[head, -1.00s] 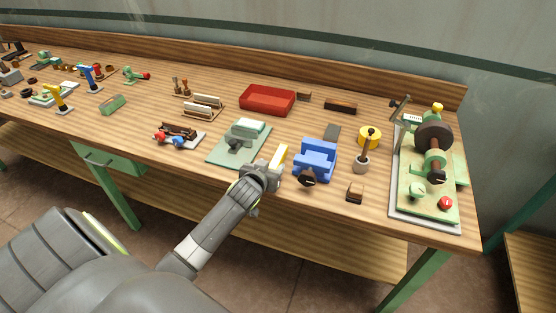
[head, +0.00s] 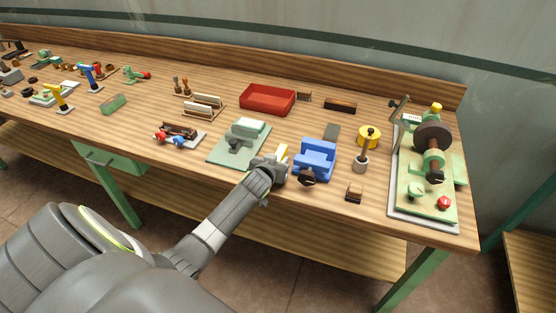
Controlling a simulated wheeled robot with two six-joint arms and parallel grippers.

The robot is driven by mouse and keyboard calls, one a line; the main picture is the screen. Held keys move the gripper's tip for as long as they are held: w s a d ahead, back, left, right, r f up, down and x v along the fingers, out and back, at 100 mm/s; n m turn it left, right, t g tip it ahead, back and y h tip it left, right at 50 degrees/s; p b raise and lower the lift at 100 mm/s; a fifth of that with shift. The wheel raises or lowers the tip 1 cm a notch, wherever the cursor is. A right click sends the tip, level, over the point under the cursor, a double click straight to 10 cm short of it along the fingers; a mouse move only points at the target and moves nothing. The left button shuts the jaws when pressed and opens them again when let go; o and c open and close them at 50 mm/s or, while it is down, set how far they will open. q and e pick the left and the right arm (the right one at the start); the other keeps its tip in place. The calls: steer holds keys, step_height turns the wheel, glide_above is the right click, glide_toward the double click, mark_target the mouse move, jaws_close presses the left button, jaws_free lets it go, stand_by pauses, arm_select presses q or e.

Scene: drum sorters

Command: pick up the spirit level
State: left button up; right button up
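A yellow bar (head: 282,151), which I take to be the spirit level, lies near the front of the wooden bench between the green mat and the blue vise. My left gripper (head: 276,164) is at its near end, and the gripper and wrist hide the nearer part of the bar. The fingers look to be around or right against it, but it is too small to tell whether they are closed. My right gripper is not in view.
The blue vise (head: 315,160) stands close on the right of my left gripper. The green mat (head: 223,157) with a machine on it is on the left. A red tray (head: 267,99) is further back. A small brown block (head: 354,191) lies near the front edge.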

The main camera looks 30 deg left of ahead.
arm_select(q)
jaws_close()
steer(key=shift+r, duration=0.1)
